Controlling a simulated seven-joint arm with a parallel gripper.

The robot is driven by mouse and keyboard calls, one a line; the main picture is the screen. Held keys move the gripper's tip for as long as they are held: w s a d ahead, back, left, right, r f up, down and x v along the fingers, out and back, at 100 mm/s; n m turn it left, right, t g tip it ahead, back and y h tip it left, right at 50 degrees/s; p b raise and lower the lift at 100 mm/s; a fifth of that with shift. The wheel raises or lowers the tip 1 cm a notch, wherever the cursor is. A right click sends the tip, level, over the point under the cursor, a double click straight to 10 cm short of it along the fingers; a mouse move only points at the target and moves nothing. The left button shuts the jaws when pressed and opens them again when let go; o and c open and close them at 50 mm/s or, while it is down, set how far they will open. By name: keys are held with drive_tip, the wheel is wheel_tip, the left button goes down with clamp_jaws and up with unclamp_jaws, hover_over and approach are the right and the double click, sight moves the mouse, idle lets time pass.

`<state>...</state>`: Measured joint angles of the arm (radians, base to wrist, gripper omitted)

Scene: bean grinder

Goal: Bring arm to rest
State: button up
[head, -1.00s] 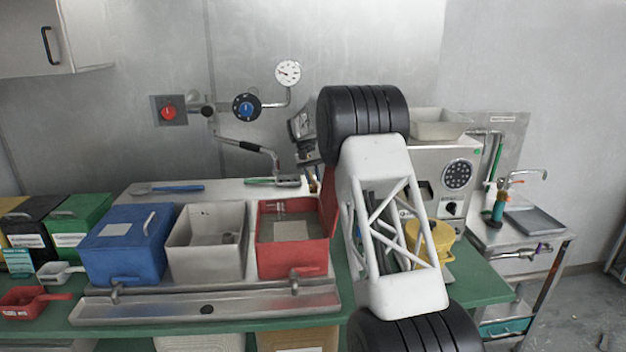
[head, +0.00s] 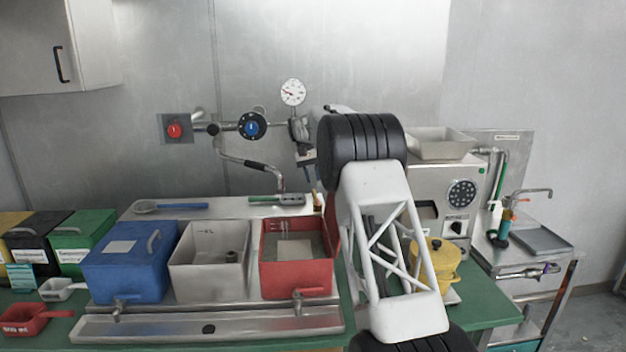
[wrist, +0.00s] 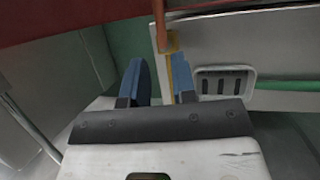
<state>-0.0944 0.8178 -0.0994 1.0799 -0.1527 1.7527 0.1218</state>
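My gripper (wrist: 160,82) shows in the wrist view with two blue fingers apart, so it is open. In the wrist view a thin upright tool (wrist: 160,25) with an orange-brown handle and yellowish lower part stands beyond the fingers, lined up with the gap. I cannot tell whether it touches the right finger.
A slotted tool with a green handle (head: 277,200) and a blue-handled tool (head: 178,207) lie on the back shelf. Blue (head: 128,270), grey (head: 207,283) and red (head: 297,280) bins stand in front. A yellow pot (head: 438,258) and a machine (head: 462,190) are right of my arm.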

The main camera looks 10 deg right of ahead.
drive_tip(key=s+d+r+t, duration=0.15)
drive_tip(key=s+r, duration=0.35)
drive_tip(key=s, duration=0.7)
drive_tip(key=s+d+r+t+y, duration=0.15)
drive_tip(key=s+r, duration=0.35)
drive_tip(key=s, duration=0.7)
drive_tip(key=s+d+r, duration=0.3)
drive_tip(key=s+r, duration=0.2)
drive_tip(key=s, duration=0.7)
drive_tip(key=s+f+t, duration=0.1)
drive_tip(key=s+f, duration=0.3)
drive_tip(key=s, duration=0.9)
drive_tip(key=s+d+f+t, duration=0.1)
drive_tip(key=s+f, duration=0.4)
drive_tip(key=s, duration=0.8)
drive_tip(key=s+f+t, duration=0.2)
drive_tip(key=s+f, duration=0.2)
drive_tip(key=s, duration=0.9)
drive_tip(key=shift+s+d+f, duration=0.2)
drive_tip(key=shift+s+d, duration=0.15)
drive_tip(key=shift+s, duration=0.05)
drive_tip(key=shift+y, duration=0.25)
